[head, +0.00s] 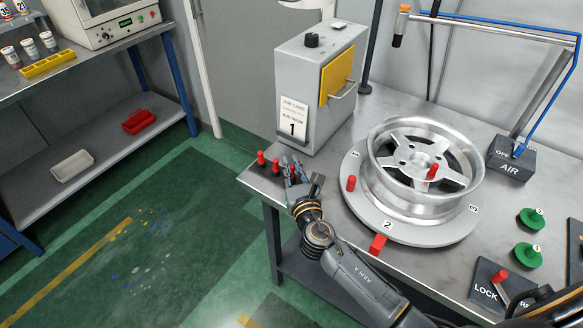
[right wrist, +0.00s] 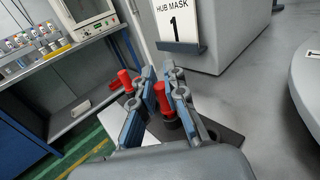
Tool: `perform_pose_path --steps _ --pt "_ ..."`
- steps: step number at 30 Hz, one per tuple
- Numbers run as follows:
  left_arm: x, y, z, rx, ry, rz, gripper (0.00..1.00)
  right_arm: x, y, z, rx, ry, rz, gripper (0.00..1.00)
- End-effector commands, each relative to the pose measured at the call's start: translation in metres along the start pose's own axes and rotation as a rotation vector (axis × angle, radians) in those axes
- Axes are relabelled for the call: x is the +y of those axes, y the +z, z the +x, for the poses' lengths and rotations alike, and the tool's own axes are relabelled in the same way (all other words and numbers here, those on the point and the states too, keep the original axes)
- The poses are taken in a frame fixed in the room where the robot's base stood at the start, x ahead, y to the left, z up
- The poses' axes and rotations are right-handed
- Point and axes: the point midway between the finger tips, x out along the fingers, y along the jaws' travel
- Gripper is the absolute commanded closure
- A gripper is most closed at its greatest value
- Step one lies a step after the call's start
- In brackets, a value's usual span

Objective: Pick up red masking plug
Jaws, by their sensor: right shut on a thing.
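Red masking plugs stand in a dark rack (right wrist: 228,142) at the table's left corner. In the head view, two plugs (head: 261,158) show left of my right gripper (head: 294,173). The gripper is shut on a red masking plug (right wrist: 162,97), which stands upright between its fingers in the right wrist view. The plug's lower end is partly hidden, so I cannot tell whether it is clear of the rack. Another red plug (right wrist: 125,80) stands just left of the fingers. A dark empty hole shows right of them. My left gripper is not in view.
A grey cabinet (head: 304,82) with a card marked 1 stands behind the rack. A silver wheel (head: 437,204) sits on a round turntable (head: 357,208) to the right, with red pieces on and beside it. Green knobs (head: 527,257) lie further right. The floor left is open.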

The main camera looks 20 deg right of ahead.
Motion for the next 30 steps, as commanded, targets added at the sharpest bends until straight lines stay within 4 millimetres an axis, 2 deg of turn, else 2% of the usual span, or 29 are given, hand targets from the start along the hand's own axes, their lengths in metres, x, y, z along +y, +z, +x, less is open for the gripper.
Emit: perform_pose_path --steps 5,12,18,21,25,30 --pt "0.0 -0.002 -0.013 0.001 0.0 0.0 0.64 0.0 0.031 -0.003 -0.003 0.002 0.0 1.0" --pt "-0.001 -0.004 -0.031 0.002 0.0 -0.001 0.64 -0.009 0.086 -0.051 -0.002 0.004 0.0 1.0" --pt "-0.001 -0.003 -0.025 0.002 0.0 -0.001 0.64 -0.018 0.102 -0.098 0.001 0.003 0.0 1.0" --pt "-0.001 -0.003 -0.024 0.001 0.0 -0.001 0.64 -0.022 0.11 -0.115 0.001 0.002 0.0 1.0" --pt "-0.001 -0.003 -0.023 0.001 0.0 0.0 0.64 -0.025 0.117 -0.13 0.001 0.001 0.001 1.0" --pt "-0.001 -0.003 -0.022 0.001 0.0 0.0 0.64 -0.027 0.121 -0.138 0.0 0.0 0.0 1.0"
